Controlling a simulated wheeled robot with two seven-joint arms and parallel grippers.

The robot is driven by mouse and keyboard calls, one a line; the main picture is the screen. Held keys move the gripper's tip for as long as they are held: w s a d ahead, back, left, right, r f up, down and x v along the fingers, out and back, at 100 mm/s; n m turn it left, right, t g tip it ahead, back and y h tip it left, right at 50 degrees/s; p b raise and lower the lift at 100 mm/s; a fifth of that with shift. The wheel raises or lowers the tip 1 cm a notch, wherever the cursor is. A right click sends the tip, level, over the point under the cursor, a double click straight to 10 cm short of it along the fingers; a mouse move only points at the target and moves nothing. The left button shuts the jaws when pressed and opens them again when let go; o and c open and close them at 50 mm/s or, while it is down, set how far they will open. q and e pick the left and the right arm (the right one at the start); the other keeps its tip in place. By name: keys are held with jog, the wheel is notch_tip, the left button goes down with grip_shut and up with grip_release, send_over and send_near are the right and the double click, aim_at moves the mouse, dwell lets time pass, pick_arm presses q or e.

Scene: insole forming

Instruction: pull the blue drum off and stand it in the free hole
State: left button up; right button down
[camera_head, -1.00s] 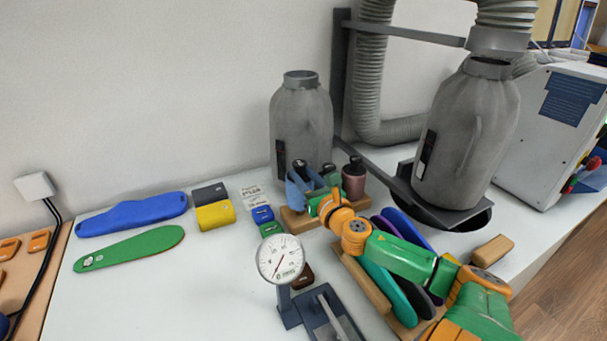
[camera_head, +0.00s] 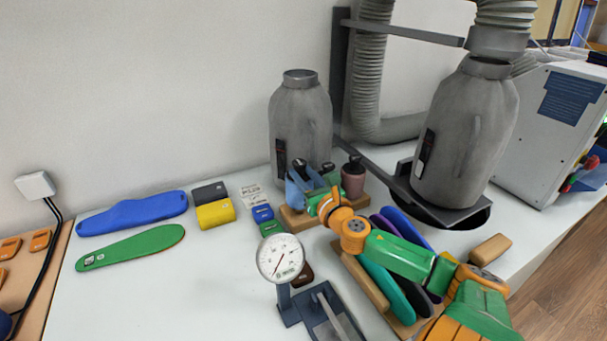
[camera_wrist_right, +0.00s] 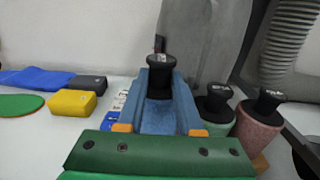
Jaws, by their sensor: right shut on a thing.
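The blue drum (camera_wrist_right: 158,113) has a black knob on top and stands upright between the fingers of my right gripper (camera_wrist_right: 160,88). In the head view this gripper (camera_head: 308,184) is shut on the drum, over the wooden rack (camera_head: 297,220) at the foot of the left grey canister. The fingers hide most of the drum there, and I cannot tell whether its base still touches the rack. A green drum (camera_wrist_right: 216,110) and a pink drum (camera_wrist_right: 259,122), both black-topped, stand just right of it. The free hole is not visible. My left gripper is out of view.
A grey canister (camera_head: 300,120) stands close behind the rack. A dial gauge (camera_head: 281,259) stands in front, and a wooden rack of coloured insoles (camera_head: 383,268) lies under my right arm. Blue (camera_head: 132,212) and green (camera_head: 130,248) insoles lie left; the table's front left is clear.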

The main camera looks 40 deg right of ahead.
jog(key=shift+f, duration=0.15)
jog(key=shift+f+b, duration=0.55)
jog(key=shift+f, duration=0.15)
dwell(0.4)
jog(key=shift+f+b, duration=0.4)
jog(key=shift+f, duration=0.05)
dwell(0.3)
jog(key=shift+f, duration=0.35)
